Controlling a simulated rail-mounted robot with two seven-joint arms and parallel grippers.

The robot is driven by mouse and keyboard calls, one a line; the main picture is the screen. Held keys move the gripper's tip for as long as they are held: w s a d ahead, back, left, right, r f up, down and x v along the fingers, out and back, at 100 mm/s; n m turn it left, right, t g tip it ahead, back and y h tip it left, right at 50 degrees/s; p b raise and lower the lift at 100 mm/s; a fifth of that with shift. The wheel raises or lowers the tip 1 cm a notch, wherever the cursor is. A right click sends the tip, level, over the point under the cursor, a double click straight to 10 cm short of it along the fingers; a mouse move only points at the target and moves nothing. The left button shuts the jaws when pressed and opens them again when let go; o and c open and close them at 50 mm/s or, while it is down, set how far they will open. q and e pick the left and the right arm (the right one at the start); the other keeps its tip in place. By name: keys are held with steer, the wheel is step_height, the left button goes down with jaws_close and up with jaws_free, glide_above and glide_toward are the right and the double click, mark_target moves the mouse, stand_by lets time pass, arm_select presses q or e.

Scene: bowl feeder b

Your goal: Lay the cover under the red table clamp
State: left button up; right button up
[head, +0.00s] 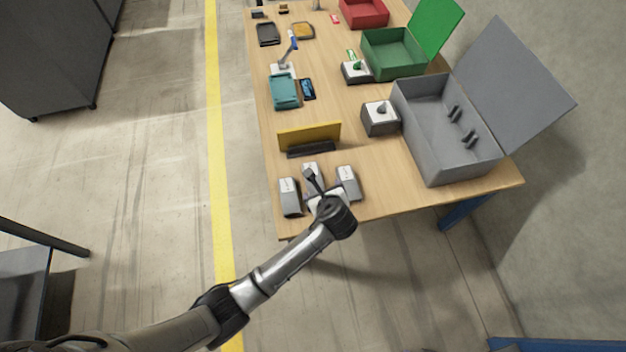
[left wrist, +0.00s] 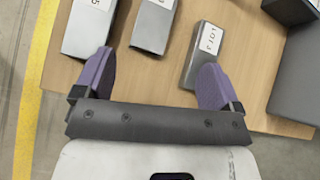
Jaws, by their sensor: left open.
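My left gripper (head: 318,185) is over the near end of the table. It is open and empty, its purple fingertips apart in the left wrist view (left wrist: 155,72). Three grey labelled blocks lie below and around it: a left one (head: 289,198), a middle one (head: 311,168) partly hidden by the gripper, and a right one (head: 347,180). They also show in the left wrist view, left (left wrist: 88,30), middle (left wrist: 152,28) and right (left wrist: 205,58). I cannot tell which thing is the cover. No red table clamp is clearly visible; a small red-and-white piece (head: 335,19) lies far back.
A yellow upright plate (head: 310,134) stands beyond the blocks. A grey open box (head: 450,160), a grey block with a knob (head: 380,122), a green open box (head: 392,68) and a red bin (head: 364,14) line the right. A teal tray (head: 284,92) lies farther back.

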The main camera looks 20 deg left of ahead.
arm_select(q)
steer(key=m, duration=0.2)
steer(key=b, duration=0.4)
glide_toward(313, 165)
steer(key=s+f, duration=0.2)
steer(key=shift+d+f+m, duration=0.3)
steer(key=shift+d+f, duration=0.05)
steer(key=shift+w+a+f+b, duration=0.25)
steer(key=shift+f+b, duration=0.2)
steer(key=shift+b, duration=0.05)
steer(key=b+x, duration=0.3)
steer(key=x, duration=0.1)
steer(key=shift+a, duration=0.15)
steer(key=shift+s, duration=0.1)
steer(key=c, duration=1.2)
steer(key=shift+r, duration=0.1)
steer(key=shift+c, duration=0.4)
